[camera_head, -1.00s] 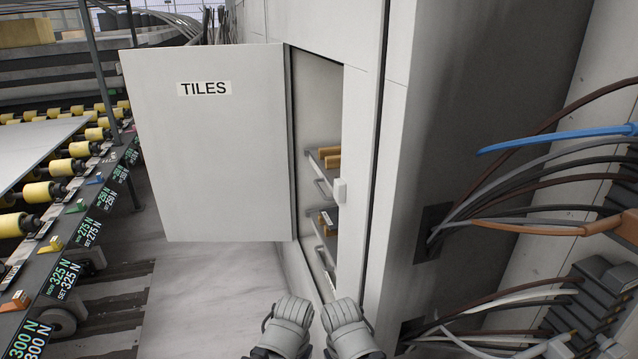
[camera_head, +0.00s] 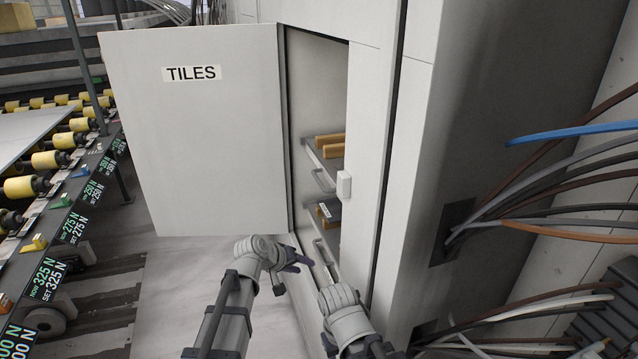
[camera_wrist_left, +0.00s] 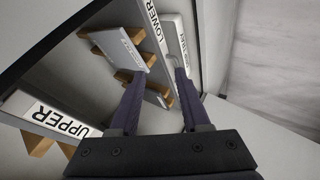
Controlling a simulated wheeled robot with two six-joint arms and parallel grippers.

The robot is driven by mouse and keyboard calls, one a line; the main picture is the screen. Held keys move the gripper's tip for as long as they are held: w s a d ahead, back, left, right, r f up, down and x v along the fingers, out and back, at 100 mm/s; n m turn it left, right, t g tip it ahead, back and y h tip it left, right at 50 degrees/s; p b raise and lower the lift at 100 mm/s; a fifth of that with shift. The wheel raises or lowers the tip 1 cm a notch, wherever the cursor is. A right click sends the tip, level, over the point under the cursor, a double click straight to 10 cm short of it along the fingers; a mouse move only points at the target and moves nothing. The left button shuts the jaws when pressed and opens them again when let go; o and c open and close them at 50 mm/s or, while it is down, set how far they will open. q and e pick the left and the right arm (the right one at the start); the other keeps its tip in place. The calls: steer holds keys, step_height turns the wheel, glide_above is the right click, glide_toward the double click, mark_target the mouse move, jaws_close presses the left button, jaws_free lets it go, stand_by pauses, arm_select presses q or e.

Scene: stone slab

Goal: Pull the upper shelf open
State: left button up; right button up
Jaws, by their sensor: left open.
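The upper shelf (camera_head: 328,160) sits inside the cabinet, with wooden blocks on it and a bar handle (camera_head: 322,181) at its front edge. In the left wrist view its front edge, labelled UPPER (camera_wrist_left: 58,116), shows at the left. My left gripper (camera_head: 293,270) is in front of the cabinet opening, below the shelves in the picture. It is open, its fingers (camera_wrist_left: 160,75) apart. My right arm shows at the bottom; its fingers are not visible.
The cabinet door (camera_head: 195,140), labelled TILES, stands swung open to the left. A roller conveyor (camera_head: 60,190) runs along the left. Cables (camera_head: 540,200) stick out at the right of the cabinet wall. Bare floor (camera_head: 190,285) lies below the door.

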arm_select(q)
steer(key=w+d+r+n+t+h, duration=0.2)
steer(key=w+r+n+t, duration=0.3)
steer(key=w, duration=0.6)
steer(key=n+t, duration=0.3)
steer(key=n, duration=0.1)
glide_toward(318, 182)
steer(key=x, duration=0.3)
steer(key=shift+y, duration=0.3)
steer(key=shift+b+x, duration=0.55)
steer(key=shift+x, duration=3.6)
jaws_close()
